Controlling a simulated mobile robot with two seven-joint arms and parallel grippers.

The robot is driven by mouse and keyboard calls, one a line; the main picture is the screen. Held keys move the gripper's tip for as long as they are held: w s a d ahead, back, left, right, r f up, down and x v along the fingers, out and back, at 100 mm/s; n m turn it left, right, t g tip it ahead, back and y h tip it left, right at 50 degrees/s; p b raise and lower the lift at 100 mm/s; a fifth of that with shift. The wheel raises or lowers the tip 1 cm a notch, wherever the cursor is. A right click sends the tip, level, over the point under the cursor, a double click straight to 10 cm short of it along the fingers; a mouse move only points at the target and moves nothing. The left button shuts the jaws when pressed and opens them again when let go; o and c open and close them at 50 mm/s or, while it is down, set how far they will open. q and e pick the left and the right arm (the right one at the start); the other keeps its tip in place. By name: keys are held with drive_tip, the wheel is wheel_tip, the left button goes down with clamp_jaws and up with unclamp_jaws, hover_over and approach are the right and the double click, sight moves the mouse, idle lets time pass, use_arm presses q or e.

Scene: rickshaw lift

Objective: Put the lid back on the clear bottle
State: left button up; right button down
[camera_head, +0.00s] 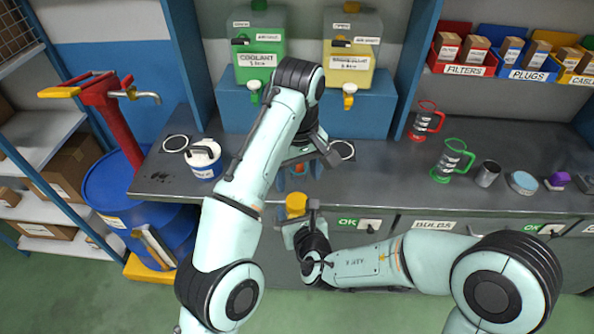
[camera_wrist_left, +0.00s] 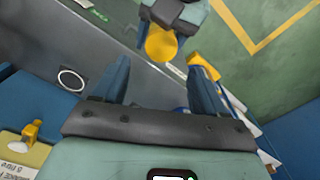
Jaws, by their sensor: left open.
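My left gripper (camera_head: 305,164) is open above the bench, pointing down. Its two blue fingers stand apart in the left wrist view (camera_wrist_left: 160,88), with no object clearly between them. My right gripper (camera_head: 300,212) is in front of the bench's front edge, just nearer than the left one. It appears shut on a yellow-orange round piece (camera_head: 296,203), which also shows beyond my left fingers in the left wrist view (camera_wrist_left: 161,43). I cannot tell whether this piece is the lid or a filled container. I cannot clearly make out a clear bottle; my left arm hides part of the bench.
A white-lidded tub (camera_head: 204,158) stands left on the bench. Coolant (camera_head: 260,62) and yellow (camera_head: 350,68) containers stand behind on a blue block. A red jug (camera_head: 425,122), green jug (camera_head: 452,160) and metal cup (camera_head: 488,174) stand right. The bench between is clear.

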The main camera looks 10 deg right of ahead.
sight(297, 201)
use_arm(q)
drive_tip(key=n, duration=0.3)
drive_tip(key=shift+a+r, duration=0.1)
drive_tip(key=shift+r, duration=0.25)
drive_tip(key=shift+f, duration=0.1)
drive_tip(key=shift+w+a+f, duration=0.1)
drive_tip(key=shift+f, duration=3.85)
drive_tip(key=shift+c, duration=0.3)
drive_tip(key=c, duration=1)
drive_tip(key=shift+c, duration=0.2)
